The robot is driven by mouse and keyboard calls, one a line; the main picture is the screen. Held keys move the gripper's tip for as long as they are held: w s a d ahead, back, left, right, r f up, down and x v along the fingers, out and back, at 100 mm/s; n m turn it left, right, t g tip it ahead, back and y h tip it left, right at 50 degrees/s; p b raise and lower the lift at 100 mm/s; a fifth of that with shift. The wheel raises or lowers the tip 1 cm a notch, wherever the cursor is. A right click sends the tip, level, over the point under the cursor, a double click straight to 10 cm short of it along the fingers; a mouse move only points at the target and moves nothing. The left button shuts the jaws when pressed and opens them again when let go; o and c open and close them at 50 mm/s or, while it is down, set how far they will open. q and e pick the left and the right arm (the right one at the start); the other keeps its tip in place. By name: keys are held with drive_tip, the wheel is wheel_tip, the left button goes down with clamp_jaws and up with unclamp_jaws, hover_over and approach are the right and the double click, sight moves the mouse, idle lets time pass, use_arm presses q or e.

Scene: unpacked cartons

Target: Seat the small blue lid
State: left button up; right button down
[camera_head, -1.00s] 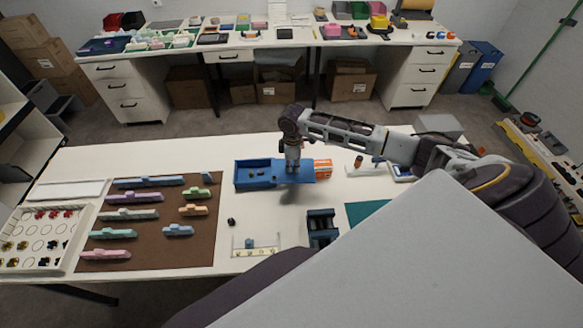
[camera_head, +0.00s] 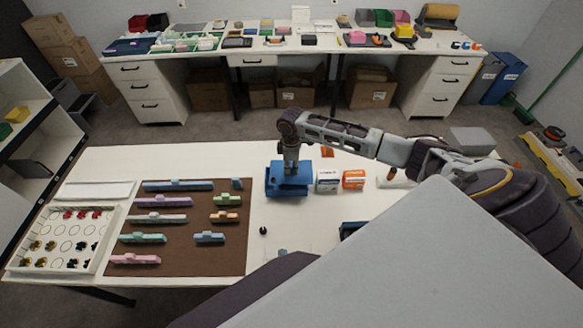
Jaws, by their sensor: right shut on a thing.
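The blue lid (camera_head: 303,170) is in my right gripper (camera_head: 291,172), which points down and is shut on it. The lid lies over the top of the small blue box (camera_head: 287,190) and covers its opening, so the inside is hidden. The two look roughly lined up; I cannot tell whether the lid rests on the rim or is pressed down. The gripper hides the middle of the lid. My left gripper is not in view.
A white carton (camera_head: 328,181) and an orange carton (camera_head: 353,180) stand just right of the box. A brown mat (camera_head: 190,259) with pastel blocks lies to the left. A small black piece (camera_head: 263,231) stands in front.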

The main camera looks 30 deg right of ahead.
drive_tip(key=shift+w+a, duration=0.6)
drive_tip(key=shift+w, duration=0.25)
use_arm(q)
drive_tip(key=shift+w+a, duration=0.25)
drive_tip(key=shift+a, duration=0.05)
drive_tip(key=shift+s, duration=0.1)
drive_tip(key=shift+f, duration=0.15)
use_arm(e)
drive_tip(key=shift+f, duration=0.2)
drive_tip(key=shift+f+b, duration=1)
drive_tip(key=shift+b, duration=0.05)
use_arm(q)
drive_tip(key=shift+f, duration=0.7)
use_arm(e)
drive_tip(key=shift+r, duration=0.1)
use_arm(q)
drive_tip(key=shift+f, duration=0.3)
use_arm(e)
drive_tip(key=shift+f, duration=1.15)
